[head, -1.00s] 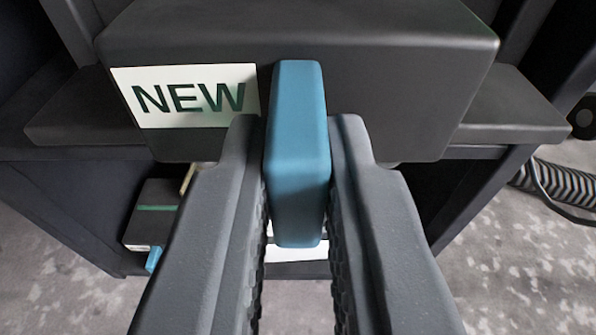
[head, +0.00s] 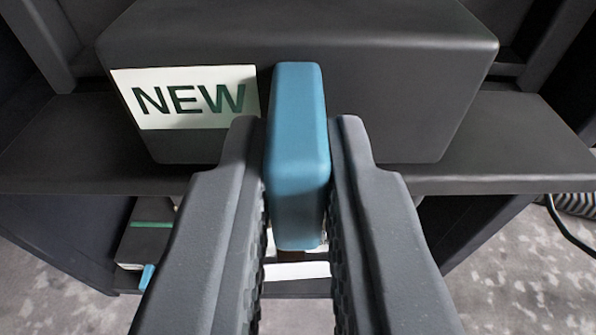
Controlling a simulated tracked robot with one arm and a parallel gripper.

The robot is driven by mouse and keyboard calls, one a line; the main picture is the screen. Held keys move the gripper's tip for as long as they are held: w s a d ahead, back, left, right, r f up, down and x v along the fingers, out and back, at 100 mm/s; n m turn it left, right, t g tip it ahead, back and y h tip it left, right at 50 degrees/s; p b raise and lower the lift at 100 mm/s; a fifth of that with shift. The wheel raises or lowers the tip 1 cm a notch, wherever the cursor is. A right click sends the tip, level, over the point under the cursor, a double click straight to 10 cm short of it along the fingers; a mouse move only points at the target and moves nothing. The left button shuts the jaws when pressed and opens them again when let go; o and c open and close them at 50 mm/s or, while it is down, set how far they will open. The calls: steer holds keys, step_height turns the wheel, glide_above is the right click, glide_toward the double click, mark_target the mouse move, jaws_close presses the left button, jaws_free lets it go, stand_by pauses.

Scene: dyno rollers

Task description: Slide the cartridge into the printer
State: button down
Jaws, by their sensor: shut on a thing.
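The cartridge (head: 390,110) is a dark grey box with a white label reading NEW on its front. A blue upright handle (head: 297,150) stands out from the front. My gripper (head: 296,145) is shut on this handle, with one grey finger on each side. The cartridge is at the grey ledge of a dark cabinet-like frame (head: 510,140), which I take to be the printer. The cartridge's far end and underside are hidden, so I cannot tell how deep it sits or whether it touches the ledge.
Below the ledge, a dark box with a green stripe (head: 150,225) and a blue tab sits in a lower compartment at left. A ribbed dark hose (head: 577,203) lies at right. Speckled grey floor (head: 515,275) shows in front.

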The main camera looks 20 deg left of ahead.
steer(key=shift+r+p+x, duration=0.1)
steer(key=shift+r+x, duration=0.15)
steer(key=shift+x, duration=1.05)
steer(key=shift+r+p+x, duration=0.15)
steer(key=shift+r+x, duration=0.15)
steer(key=shift+x, duration=0.95)
steer(key=shift+r+p+x, duration=0.1)
steer(key=shift+r+x, duration=0.15)
steer(key=shift+x, duration=1.05)
steer(key=shift+r+b+x, duration=0.2)
steer(key=shift+x, duration=0.8)
steer(key=shift+r+b+x, duration=0.2)
steer(key=shift+b+x, duration=0.05)
steer(key=shift+x, duration=0.75)
steer(key=shift+r+b+x, duration=0.2)
steer(key=shift+r+x, duration=0.05)
steer(key=shift+x, duration=0.75)
steer(key=c, duration=1.4)
jaws_free()
steer(key=shift+w, duration=0.1)
steer(key=shift+o, duration=0.2)
steer(key=p+v, duration=0.3)
steer(key=v, duration=0.9)
steer(key=shift+s+d, duration=0.15)
steer(key=shift+s, duration=0.15)
steer(key=shift+s+d, duration=0.1)
steer(key=shift+s, duration=0.45)
steer(key=shift+d, duration=0.1)
